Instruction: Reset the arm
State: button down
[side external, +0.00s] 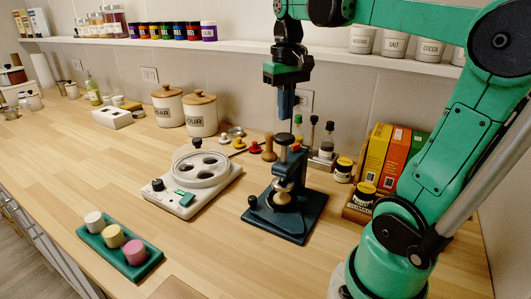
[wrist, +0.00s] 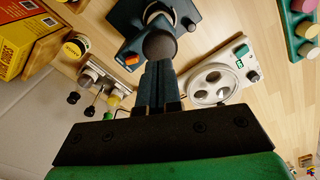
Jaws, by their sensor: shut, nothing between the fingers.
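My gripper (side external: 286,114) is shut and empty, pointing straight down above the dark blue press (side external: 288,222). Its closed fingers (wrist: 159,72) reach toward the round dark knob (wrist: 160,46) on top of the press in the wrist view. In the side view a small gap shows between the fingertips and the knob (side external: 284,139). A pale round piece (side external: 284,198) sits low in the press, under its plunger. My arm is bent over the counter from the right.
Left of the press stands a white machine (side external: 178,202) with a round holed plate. A green tray (side external: 148,272) with white, yellow and pink cylinders lies at front left. Boxes (side external: 376,153) and jars stand right, canisters (side external: 199,114) behind. A shelf (side external: 240,46) runs along the wall.

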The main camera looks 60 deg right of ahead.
jog(key=w+a+f+n+t, duration=0.2)
jog(key=a+f+n+t, duration=0.4)
jog(key=a, duration=0.7)
notch_tip(320, 180, down, 3)
jog(key=shift+w+a+r+t, duration=0.1)
jog(key=shift+w+a+t, duration=0.2)
jog(key=shift+t, duration=0.3)
